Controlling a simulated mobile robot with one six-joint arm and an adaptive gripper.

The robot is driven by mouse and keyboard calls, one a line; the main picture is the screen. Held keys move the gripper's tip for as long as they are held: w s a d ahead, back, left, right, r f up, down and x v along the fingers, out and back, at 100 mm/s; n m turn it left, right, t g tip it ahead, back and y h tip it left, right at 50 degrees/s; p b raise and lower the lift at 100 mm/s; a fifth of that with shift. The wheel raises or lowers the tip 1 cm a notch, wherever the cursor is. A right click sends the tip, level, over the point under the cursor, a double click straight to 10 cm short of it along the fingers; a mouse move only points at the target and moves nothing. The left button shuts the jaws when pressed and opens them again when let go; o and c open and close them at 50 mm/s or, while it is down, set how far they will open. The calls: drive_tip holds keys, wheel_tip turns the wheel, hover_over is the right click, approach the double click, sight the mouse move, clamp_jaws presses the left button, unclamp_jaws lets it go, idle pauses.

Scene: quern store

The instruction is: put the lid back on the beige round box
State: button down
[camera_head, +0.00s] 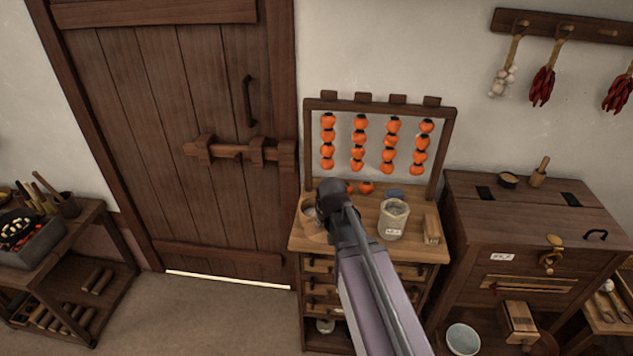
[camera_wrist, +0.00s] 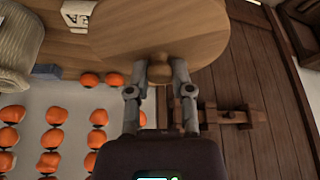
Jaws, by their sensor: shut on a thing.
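The beige round box (camera_head: 393,222) stands upright on the small wooden cabinet, with a label on its front. Its top is uncovered, and pale contents show inside. The round wooden lid (camera_wrist: 150,35) is held by its knob between the fingers of my gripper (camera_wrist: 160,85). In the head view, part of the lid (camera_head: 311,214) shows to the left of the dark gripper (camera_head: 333,200), left of the box and apart from it. The box also shows partly cut off at the left of the wrist view (camera_wrist: 18,45). My arm hides part of the cabinet top.
Orange fruit strings (camera_head: 358,142) hang on a rack (camera_head: 450,150) at the cabinet's back. Loose fruits (camera_head: 366,188) and a blue-grey item (camera_head: 396,193) lie behind the box. A wooden block (camera_head: 432,229) stands right of it. A dark chest (camera_head: 530,225) stands farther right.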

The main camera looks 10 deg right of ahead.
drive_tip(key=w+r+n+p, duration=0.1)
drive_tip(key=w+r+p, duration=0.2)
drive_tip(key=w, duration=1.2)
drive_tip(key=shift+n+y, duration=0.3)
drive_tip(key=shift+y, duration=0.1)
drive_tip(key=shift+d+f, duration=0.1)
drive_tip(key=shift+f+b, duration=2.95)
drive_tip(key=shift+b, duration=0.2)
drive_tip(key=shift+f, duration=0.2)
drive_tip(key=shift+c, duration=2.2)
unclamp_jaws()
drive_tip(key=o, duration=0.4)
